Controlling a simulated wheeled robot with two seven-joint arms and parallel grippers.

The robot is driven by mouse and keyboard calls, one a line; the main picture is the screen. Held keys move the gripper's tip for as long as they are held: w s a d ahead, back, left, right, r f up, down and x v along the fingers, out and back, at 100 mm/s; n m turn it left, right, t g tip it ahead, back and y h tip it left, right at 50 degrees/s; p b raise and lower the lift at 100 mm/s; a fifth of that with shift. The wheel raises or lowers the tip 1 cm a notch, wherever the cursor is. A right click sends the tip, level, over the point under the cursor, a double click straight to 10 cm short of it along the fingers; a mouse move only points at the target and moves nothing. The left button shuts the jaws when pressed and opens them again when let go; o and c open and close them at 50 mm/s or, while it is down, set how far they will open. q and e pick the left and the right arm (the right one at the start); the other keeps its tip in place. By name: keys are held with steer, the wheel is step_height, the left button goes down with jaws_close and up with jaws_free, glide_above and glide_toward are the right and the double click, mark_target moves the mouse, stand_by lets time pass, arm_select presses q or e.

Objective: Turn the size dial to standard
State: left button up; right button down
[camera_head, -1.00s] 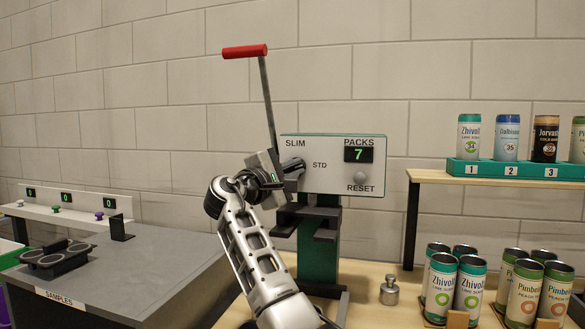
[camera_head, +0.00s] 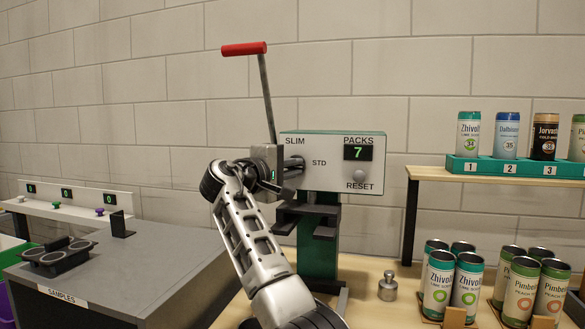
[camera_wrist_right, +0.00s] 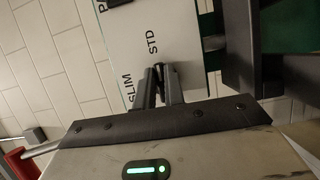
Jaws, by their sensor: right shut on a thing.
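The machine's white front panel (camera_head: 327,179) carries the labels SLIM and STD (camera_head: 319,162), a PACKS display reading 7 (camera_head: 358,153) and a round RESET knob (camera_head: 360,175). My right gripper (camera_head: 291,170) is at the panel's left side, below SLIM and left of STD. It covers the size dial in the head view. In the right wrist view its two fingers (camera_wrist_right: 161,88) are closed on the dark size dial (camera_wrist_right: 158,70), of which only a small part shows. STD (camera_wrist_right: 152,42) is just beyond the fingertips there. The dial's pointing direction is hidden. My left gripper is out of view.
A lever with a red handle (camera_head: 243,49) rises above my right gripper. A metal weight (camera_head: 388,287) and printed cans (camera_head: 438,285) stand on the bench to the right, with a can shelf (camera_head: 478,175) behind. A grey samples table (camera_head: 130,265) is at left.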

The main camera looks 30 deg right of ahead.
steer(key=shift+f, duration=0.1)
steer(key=c, duration=1.5)
jaws_free()
steer(key=shift+a, duration=0.1)
steer(key=b+v, duration=0.2)
steer(key=v, duration=1.4)
steer(key=shift+b, duration=0.4)
